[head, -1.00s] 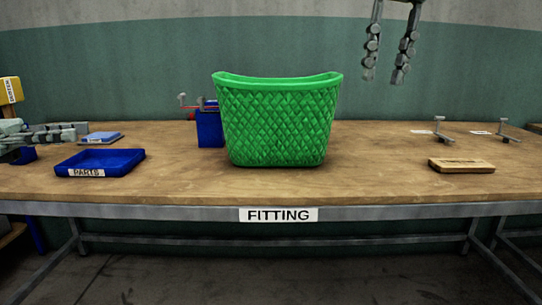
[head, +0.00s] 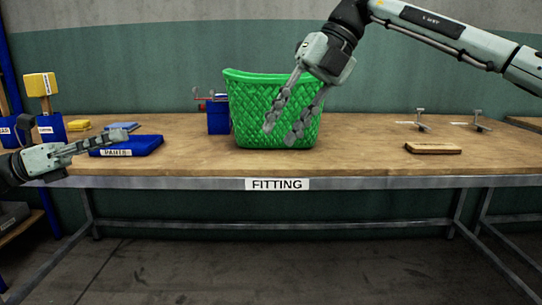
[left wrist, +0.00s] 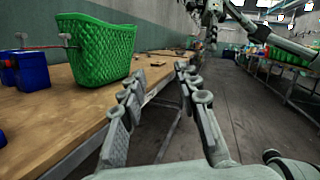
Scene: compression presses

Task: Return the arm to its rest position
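My left gripper (head: 97,142) reaches in from the left, in front of the table's left end and the blue parts tray. The left wrist view shows its two fingers (left wrist: 160,105) spread apart with nothing between them. My right arm (head: 450,35) comes in from the upper right. Its gripper (head: 288,122) points down, with fingers apart and empty, and covers part of the green basket (head: 245,105) in the head view. Contact with the basket cannot be told. The basket stands upright on the table and also shows in the left wrist view (left wrist: 98,50).
A yellow block (head: 40,85) stands far left. The floor before the table is clear.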

